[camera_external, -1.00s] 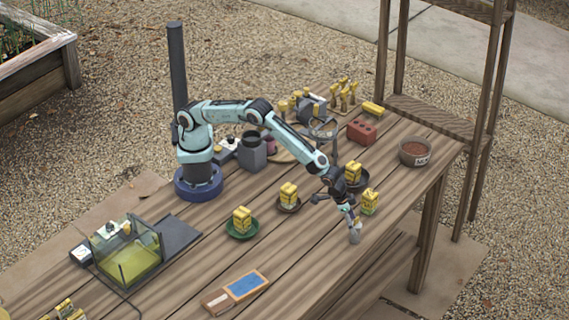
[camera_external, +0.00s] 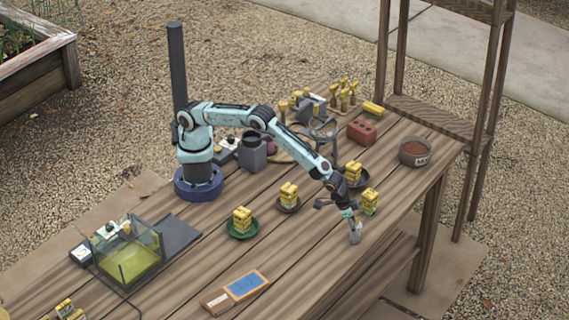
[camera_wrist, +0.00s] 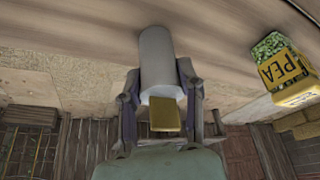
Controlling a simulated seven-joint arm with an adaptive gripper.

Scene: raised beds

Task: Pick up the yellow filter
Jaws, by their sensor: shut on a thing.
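A small flat yellow piece, apparently the yellow filter (camera_wrist: 165,117), shows between my fingers in the wrist view, at the near end of a pale grey cylinder (camera_wrist: 159,60). I cannot tell whether the two are one object. The cylinder (camera_external: 355,236) stands near the table's front right edge in the outside view. My gripper (camera_external: 353,220) reaches down over it. In the wrist view, my gripper (camera_wrist: 161,85) has a finger against each side of the cylinder, with narrow gaps beside the yellow piece. The yellow piece is hidden in the outside view.
Yellow pea packets stand close by on the wooden table, one (camera_external: 369,201) just behind my gripper, also in the wrist view (camera_wrist: 287,70). Another (camera_external: 289,194) sits on a dish to the left. A blue-topped board (camera_external: 246,285) lies at the front. The wood between is clear.

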